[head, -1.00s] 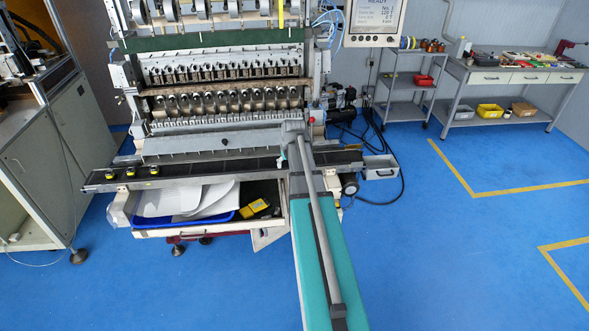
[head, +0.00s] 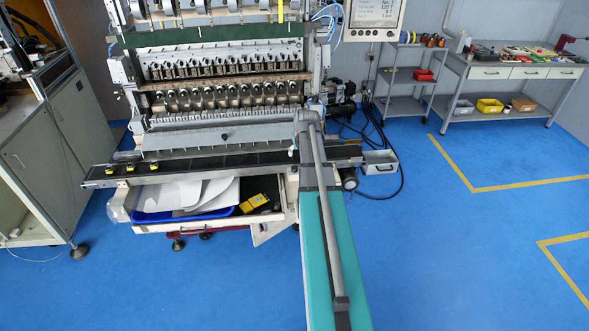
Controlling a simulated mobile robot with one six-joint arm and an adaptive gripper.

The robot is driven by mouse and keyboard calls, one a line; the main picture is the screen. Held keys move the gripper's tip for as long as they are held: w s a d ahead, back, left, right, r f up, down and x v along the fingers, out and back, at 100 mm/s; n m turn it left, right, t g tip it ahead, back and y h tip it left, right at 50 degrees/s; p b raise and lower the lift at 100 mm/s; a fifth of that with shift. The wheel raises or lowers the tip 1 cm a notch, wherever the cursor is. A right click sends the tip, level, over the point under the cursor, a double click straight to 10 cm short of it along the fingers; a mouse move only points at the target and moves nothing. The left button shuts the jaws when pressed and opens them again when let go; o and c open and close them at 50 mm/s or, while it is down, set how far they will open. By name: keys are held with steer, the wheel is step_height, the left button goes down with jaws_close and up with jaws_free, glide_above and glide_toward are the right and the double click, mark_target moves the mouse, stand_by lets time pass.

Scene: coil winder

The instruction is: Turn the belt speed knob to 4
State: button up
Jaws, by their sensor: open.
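The coil winder (head: 225,42) stands ahead with a dark conveyor belt (head: 210,163) across its front. Several small yellow-and-black parts sit at the belt's left end. I cannot make out a belt speed knob or its scale. A small dark round knob (head: 224,136) shows on the grey front plate, but I cannot tell its function. A round dark motor-like part (head: 349,179) is at the belt's right end.
An open drawer (head: 150,228) below the belt holds a blue tray, white sheets and a yellow item. A display (head: 376,18) hangs at the upper right. Shelves and a workbench (head: 510,71) stand behind. A cabinet (head: 50,165) is at left. Blue floor at right is clear.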

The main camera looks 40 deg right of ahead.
mark_target(294, 168)
steer(key=shift+b+x, duration=5.85)
steer(key=shift+x, duration=0.7)
steer(key=shift+c, duration=0.2)
jaws_close()
